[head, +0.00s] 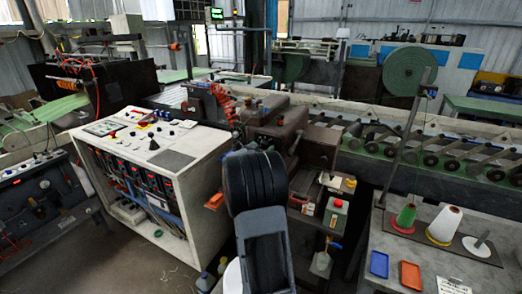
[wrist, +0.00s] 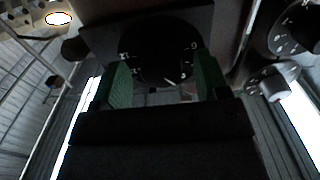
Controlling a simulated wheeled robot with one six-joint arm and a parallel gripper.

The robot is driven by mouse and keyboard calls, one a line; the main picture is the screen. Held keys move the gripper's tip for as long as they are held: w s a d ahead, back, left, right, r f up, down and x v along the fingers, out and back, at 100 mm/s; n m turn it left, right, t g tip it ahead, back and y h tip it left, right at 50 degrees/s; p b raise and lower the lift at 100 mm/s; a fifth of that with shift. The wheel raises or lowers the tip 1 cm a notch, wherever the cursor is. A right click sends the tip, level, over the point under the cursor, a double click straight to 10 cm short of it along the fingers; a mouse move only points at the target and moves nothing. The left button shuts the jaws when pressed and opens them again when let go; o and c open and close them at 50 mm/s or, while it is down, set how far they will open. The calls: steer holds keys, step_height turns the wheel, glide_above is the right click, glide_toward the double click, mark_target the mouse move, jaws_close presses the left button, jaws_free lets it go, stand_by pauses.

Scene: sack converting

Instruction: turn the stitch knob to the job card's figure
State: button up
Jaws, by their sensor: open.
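In the wrist view a dark round dial (wrist: 160,48) with white figures around its edge lies ahead of my gripper (wrist: 160,82). I take it as the stitch knob, though no label shows. A short white pointer mark is near its lower edge. My gripper is open, its two green-padded fingers at the lower left and lower right of the dial; I cannot tell whether they touch it. In the head view my dark arm hides the gripper and dial. A white paper (head: 453,286) on the right bench may be the job card; its writing is unreadable.
A grey knob (wrist: 270,85) and another dark dial (wrist: 295,30) are right of the gripper. In the head view a white control cabinet (head: 190,165) stands left of my arm. The right bench (head: 440,250) holds thread cones (head: 444,224) and blue and orange trays (head: 410,275).

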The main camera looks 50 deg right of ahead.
steer(key=shift+c, duration=0.2)
steer(key=c, duration=0.9)
steer(key=shift+f+b, duration=0.1)
steer(key=shift+b, duration=0.2)
steer(key=shift+m+b, duration=6.35)
steer(key=shift+m, duration=0.65)
steer(key=shift+r, duration=0.25)
